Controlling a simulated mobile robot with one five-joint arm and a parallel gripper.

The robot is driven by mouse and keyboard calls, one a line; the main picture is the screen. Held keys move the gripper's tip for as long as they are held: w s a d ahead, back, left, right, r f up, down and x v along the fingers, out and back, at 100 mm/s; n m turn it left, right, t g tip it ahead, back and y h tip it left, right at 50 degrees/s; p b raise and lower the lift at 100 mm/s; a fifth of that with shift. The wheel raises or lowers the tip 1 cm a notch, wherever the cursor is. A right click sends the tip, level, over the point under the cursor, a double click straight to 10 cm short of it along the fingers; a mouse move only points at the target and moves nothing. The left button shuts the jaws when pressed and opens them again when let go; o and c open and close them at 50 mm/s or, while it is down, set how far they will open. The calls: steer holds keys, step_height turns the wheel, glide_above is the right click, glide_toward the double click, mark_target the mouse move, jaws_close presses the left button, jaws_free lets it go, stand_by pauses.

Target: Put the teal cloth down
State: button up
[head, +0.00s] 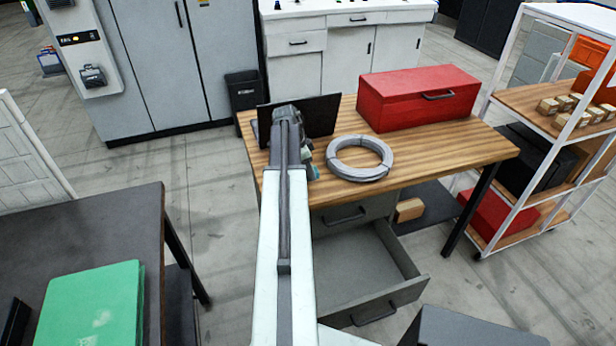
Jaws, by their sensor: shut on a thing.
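My gripper (302,148) is at the far end of my outstretched arm, over the left part of the wooden workbench top (440,150). My own arm covers much of it. It is shut on the teal cloth (314,172), of which only a small bluish-teal bit shows just right of the arm. The rest of the cloth is hidden. I cannot tell whether the cloth touches the bench top.
A grey wire coil (359,173) lies close right of my gripper. A dark panel (322,115) stands behind it, and a red toolbox (415,98) sits back right. An open drawer (372,300) juts out below. A green item (92,305) lies on the dark left table (110,225).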

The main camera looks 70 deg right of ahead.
step_height(320, 180, down, 4)
steer(key=shift+r+b, duration=0.2)
steer(key=shift+b, duration=0.9)
steer(key=shift+r, duration=0.25)
steer(key=shift+a+f, duration=0.1)
steer(key=shift+f, duration=0.1)
steer(key=o, duration=1.2)
steer(key=shift+r, duration=0.1)
steer(key=p+v, duration=1.2)
steer(key=shift+r, duration=0.2)
